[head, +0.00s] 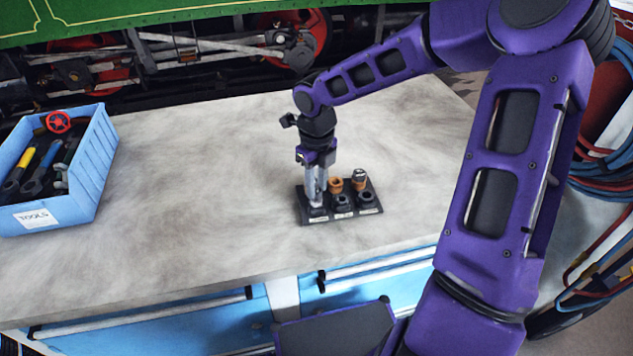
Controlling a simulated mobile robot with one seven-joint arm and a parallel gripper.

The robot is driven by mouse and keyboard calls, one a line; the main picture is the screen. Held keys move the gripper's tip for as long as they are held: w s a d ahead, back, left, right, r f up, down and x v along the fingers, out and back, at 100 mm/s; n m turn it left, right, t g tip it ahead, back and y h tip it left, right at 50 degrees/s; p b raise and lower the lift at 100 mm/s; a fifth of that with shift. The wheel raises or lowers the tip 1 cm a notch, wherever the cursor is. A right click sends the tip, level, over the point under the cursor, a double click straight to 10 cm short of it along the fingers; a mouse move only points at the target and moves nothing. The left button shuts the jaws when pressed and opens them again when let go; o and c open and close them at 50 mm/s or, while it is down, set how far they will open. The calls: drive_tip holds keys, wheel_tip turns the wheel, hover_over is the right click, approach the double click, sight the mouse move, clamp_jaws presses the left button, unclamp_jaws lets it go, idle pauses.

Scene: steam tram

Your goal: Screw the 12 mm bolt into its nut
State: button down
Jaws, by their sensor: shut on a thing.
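A black board (374,188) with labelled places lies on the workbench. My gripper (316,200) points straight down at its front left place. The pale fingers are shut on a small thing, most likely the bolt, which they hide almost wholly. A dark nut-like base shows just below the fingertips, but I cannot tell whether the threads are engaged. A copper-coloured piece (335,184) and a grey piece (359,178) stand in the back row. Two dark nuts, a middle one (342,202) and a right one (367,199), sit in the front row. The labels are too small to read.
A blue tool box (90,180) with hand tools stands at the left of the pale worktop (200,190). The worktop between it and the board is clear. Blue drawers (170,325) are below the front edge. A green steam tram (150,15) is behind.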

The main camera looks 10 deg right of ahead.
drive_tip(key=shift+f, duration=0.25)
idle(1.1)
drive_tip(key=c, duration=1.2)
unclamp_jaws()
clamp_jaws()
drive_tip(key=m, duration=0.6)
